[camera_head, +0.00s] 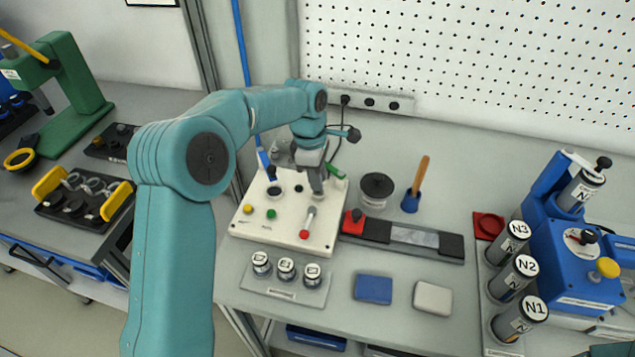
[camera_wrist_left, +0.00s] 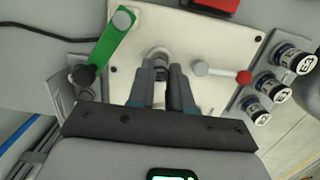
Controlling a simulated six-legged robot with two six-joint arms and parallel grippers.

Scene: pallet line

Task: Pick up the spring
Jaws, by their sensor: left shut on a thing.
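The left arm reaches over a white panel (camera_head: 290,240), and my left gripper (camera_head: 317,188) points down at its back part. In the left wrist view my left gripper (camera_wrist_left: 162,68) is shut on a small grey round piece, taken to be the spring (camera_wrist_left: 160,56). It sits between the fingertips at a round spot on the panel; its coils are not clear, and I cannot tell whether it is clear of the panel. In the head view the gripper hides it. My right gripper is not in view.
A red-knobbed lever (camera_head: 308,223) and a green lever (camera_wrist_left: 113,42) stand close to the gripper. Several labelled cylinders (camera_head: 286,268) stand in front. A black round weight (camera_head: 376,187) and a wooden-handled tool (camera_head: 418,180) are to the right. The bench front holds blue (camera_head: 373,289) and white blocks (camera_head: 432,298).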

